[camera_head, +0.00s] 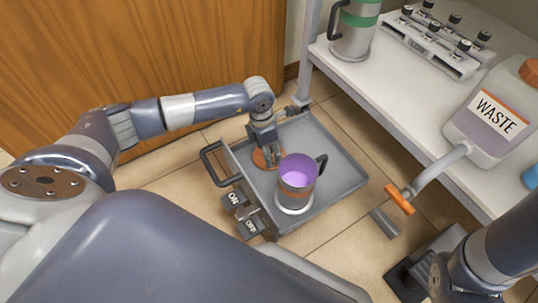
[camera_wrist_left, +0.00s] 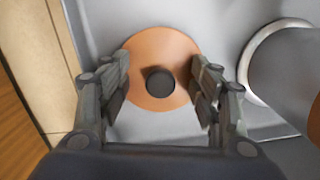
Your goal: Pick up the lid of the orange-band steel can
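The lid (camera_wrist_left: 143,88), an orange disc with a dark round knob (camera_wrist_left: 160,82), lies flat on the grey tray (camera_head: 333,150). It also shows in the head view (camera_head: 261,158), partly hidden by my left gripper. My left gripper (camera_wrist_left: 162,98) points down over the lid. Its two fingers are open, one on each side of the knob with gaps between. The steel can (camera_head: 295,186) with the orange band stands upright on the tray to the right of the lid. It is uncovered, with purple inside.
ON and OFF blocks (camera_head: 239,212) sit at the tray's front left, near a dark handle (camera_head: 212,164). A shelf (camera_head: 400,110) at the right holds a green-band can (camera_head: 355,30), a rack (camera_head: 435,45) and a WASTE bottle (camera_head: 495,115). A wooden panel (camera_head: 150,50) stands behind.

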